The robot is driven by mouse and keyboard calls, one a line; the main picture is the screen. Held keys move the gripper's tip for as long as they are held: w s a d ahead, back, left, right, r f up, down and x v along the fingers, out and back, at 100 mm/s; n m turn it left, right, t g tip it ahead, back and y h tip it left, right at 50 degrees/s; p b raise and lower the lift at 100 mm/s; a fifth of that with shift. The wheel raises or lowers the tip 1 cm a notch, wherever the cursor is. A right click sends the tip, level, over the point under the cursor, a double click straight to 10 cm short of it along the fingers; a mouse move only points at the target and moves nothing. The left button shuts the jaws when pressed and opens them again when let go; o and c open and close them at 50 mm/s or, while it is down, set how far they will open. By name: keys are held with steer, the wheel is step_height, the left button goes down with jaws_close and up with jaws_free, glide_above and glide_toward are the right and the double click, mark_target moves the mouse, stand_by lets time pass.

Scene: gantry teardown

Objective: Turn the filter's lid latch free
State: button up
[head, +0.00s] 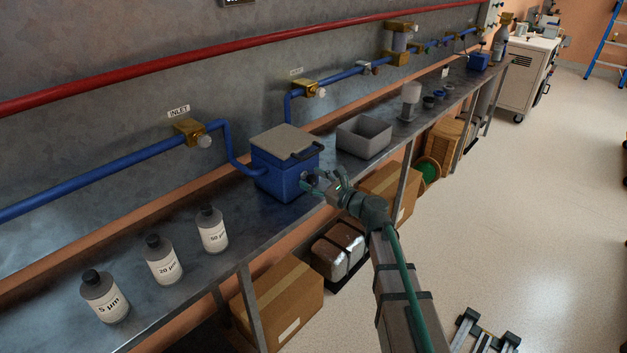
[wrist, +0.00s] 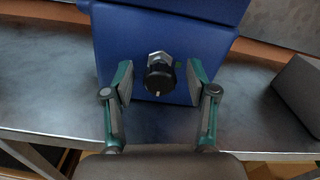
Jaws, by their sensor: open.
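The filter is a blue box (head: 284,172) with a grey lid (head: 284,141) and a dark handle on the lid's right side. It stands on the bench and joins the blue pipe. In the wrist view the blue front face (wrist: 122,50) fills the upper middle. A black round latch knob (wrist: 159,78) with a small pale mark and a silver hex nut behind it sits on that face. My gripper (wrist: 159,84) is open, one finger on each side of the knob, with visible gaps to it. In the head view my gripper (head: 310,184) is at the box's front.
A grey open bin (head: 364,137) stands to the right of the filter. Bottles labelled 5 µm (head: 105,297), 20 µm (head: 163,261) and 50 µm (head: 212,230) stand to the left. The inlet valve (head: 190,132) is on the wall pipe. Boxes lie below the bench.

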jaws_close()
steer(key=shift+f+n+b, duration=0.15)
steer(key=shift+n+b, duration=0.25)
steer(key=shift+b, duration=0.2)
steer(key=n+b, duration=0.3)
steer(key=b, duration=0.1)
steer(key=shift+f+n+b, duration=0.15)
steer(key=shift+n+b, duration=0.15)
steer(key=shift+b, duration=0.05)
steer(key=n+b, duration=0.4)
steer(key=b, duration=0.1)
steer(key=shift+n, duration=0.3)
steer(key=n+b, duration=0.5)
steer(key=b, duration=0.1)
steer(key=shift+s+f+b, duration=0.1)
steer(key=shift+b, duration=0.2)
steer(key=n+b, duration=0.3)
steer(key=n, duration=0.1)
steer(key=shift+r, duration=0.2)
steer(key=shift+b, duration=0.3)
